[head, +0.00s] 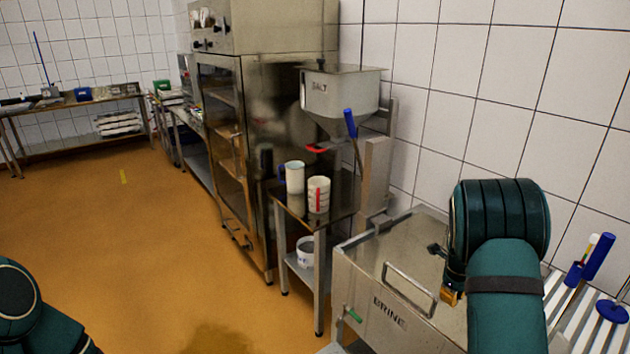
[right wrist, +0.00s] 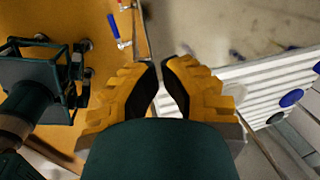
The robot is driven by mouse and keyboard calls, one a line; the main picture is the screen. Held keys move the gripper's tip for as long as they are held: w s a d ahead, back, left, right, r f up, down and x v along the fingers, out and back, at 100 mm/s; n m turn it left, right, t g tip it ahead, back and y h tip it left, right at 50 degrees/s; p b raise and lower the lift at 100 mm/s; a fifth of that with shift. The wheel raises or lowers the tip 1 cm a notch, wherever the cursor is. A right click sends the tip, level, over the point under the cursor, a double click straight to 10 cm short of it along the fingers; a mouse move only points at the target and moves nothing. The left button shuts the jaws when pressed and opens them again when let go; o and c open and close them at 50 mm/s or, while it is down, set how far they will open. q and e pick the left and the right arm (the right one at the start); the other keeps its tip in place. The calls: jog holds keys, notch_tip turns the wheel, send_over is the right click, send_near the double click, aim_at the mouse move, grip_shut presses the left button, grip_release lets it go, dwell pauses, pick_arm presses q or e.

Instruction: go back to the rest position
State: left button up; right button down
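My right gripper (head: 450,297) shows only as a small orange part beside my teal forearm, over the near edge of the brine tank (head: 362,292). In the right wrist view its yellow fingers (right wrist: 161,66) with black pads are nearly together at the tips. Only a thin gap is between them and nothing is held. The tank and floor show beyond and below them. Part of my left arm shows at the lower left of the head view; its gripper is out of the picture.
A white ribbed surface (head: 572,322) with blue-handled tools lies right of my right arm. A steel side table (head: 319,232) holds two white mugs, near the salt hopper (head: 341,95) and a tall steel cabinet (head: 262,150). Orange floor (head: 130,250) is open at the left.

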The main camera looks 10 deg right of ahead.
jog(key=s+a+f+n+y+b, duration=0.1)
jog(key=s+a+f+n, duration=0.2)
jog(key=a+f+n, duration=0.6)
jog(key=s+a+f+n+y, duration=0.1)
jog(key=s+a+f+n, duration=0.2)
jog(key=a+f+n, duration=0.55)
jog(key=s+a+n+y, duration=0.1)
jog(key=s+a+n, duration=0.2)
jog(key=a, duration=0.4)
jog(key=s+a+n+y+b, duration=0.1)
jog(key=s+a+n, duration=0.3)
jog(key=a, duration=0.3)
jog(key=s+a+n+t+y, duration=0.1)
jog(key=s+a+n, duration=0.2)
jog(key=a+n, duration=0.2)
jog(key=shift+s+a+r+y, duration=0.15)
jog(key=shift+s+a+y, duration=0.2)
jog(key=shift+a, duration=0.6)
